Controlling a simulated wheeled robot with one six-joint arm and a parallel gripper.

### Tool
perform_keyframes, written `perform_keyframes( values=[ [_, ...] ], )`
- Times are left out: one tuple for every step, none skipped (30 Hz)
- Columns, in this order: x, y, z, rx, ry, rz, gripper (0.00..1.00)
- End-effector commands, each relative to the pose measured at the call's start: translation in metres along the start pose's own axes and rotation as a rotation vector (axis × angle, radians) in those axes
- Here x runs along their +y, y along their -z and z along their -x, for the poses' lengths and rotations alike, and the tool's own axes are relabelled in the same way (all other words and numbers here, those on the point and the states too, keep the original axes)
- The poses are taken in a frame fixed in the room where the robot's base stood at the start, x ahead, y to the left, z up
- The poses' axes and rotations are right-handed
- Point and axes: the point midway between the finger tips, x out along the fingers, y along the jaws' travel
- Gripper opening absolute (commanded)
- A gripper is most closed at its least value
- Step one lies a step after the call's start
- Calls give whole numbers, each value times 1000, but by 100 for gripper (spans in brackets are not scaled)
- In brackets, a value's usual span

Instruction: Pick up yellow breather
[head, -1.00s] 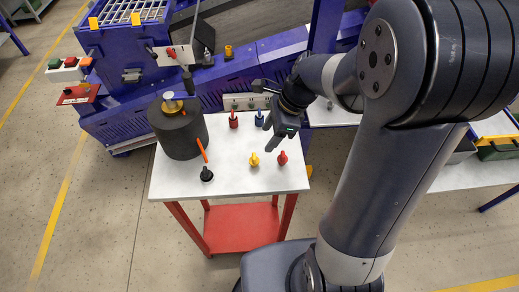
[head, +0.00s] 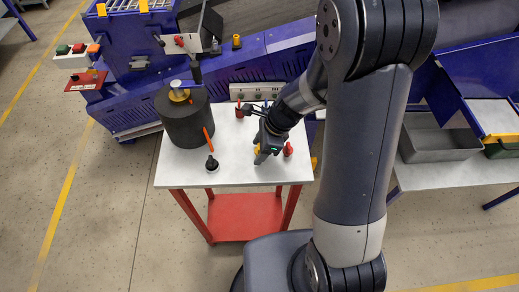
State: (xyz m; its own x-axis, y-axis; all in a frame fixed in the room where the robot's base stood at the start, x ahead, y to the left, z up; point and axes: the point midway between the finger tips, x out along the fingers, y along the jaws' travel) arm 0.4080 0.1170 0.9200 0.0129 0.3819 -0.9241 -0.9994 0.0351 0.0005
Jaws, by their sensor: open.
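The yellow breather (head: 257,150) stands on the white top of the small red-legged table (head: 228,175), toward its front right. Only a sliver of yellow shows, because my gripper (head: 262,157) covers most of it. My gripper points down at the breather from above, with its jaws open. I cannot tell whether the fingers are around the breather or just above it, or whether they touch it.
A red breather (head: 288,149) stands close to the right of my gripper. Another red piece (head: 239,109) stands behind. A dark cylinder (head: 185,122) fills the back left.

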Motion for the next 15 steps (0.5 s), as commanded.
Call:
perform_keyframes(
  values=[
    [0,0,0,0,0,0,54],
    [0,0,0,0,0,0,54],
    [0,0,0,0,0,0,54],
    [0,0,0,0,0,0,54],
    [0,0,0,0,0,1,53],
    [0,0,0,0,0,1,50],
    [0,0,0,0,0,1,48],
    [0,0,0,0,0,1,45],
    [0,0,0,0,0,1,42],
    [0,0,0,0,0,1,40],
    [0,0,0,0,0,1,37],
    [0,0,0,0,0,1,34],
    [0,0,0,0,0,1,31],
    [0,0,0,0,0,1,29],
    [0,0,0,0,0,1,26]
  ],
)
